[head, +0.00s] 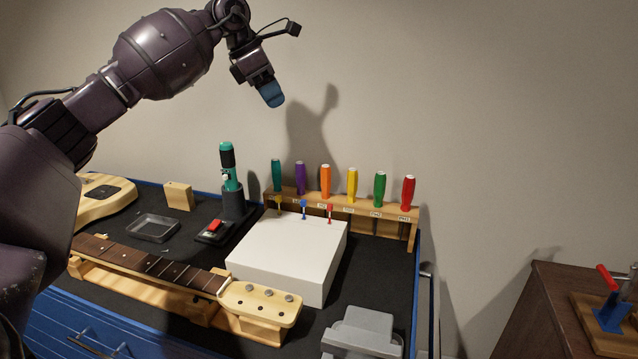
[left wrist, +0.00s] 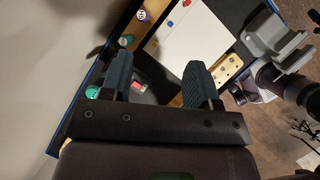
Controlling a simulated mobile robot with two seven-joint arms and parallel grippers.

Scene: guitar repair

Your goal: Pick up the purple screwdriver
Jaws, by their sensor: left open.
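The purple screwdriver (head: 300,178) stands upright in the wooden rack at the back of the bench, between a teal one (head: 277,175) and an orange one (head: 325,181). In the left wrist view its round purple end (left wrist: 141,15) shows near the top edge, beyond the left finger. My left gripper (head: 271,94) is high above the rack, slightly left of the purple screwdriver and well apart from it. In the left wrist view the two fingers (left wrist: 157,68) are spread with nothing between them.
The wooden rack (head: 412,236) also holds yellow, green and red screwdrivers. A white box (head: 285,250) with small coloured pins stands in front of it. A teal power driver (head: 229,165) stands upright to the left. A guitar neck (head: 150,264) lies in front.

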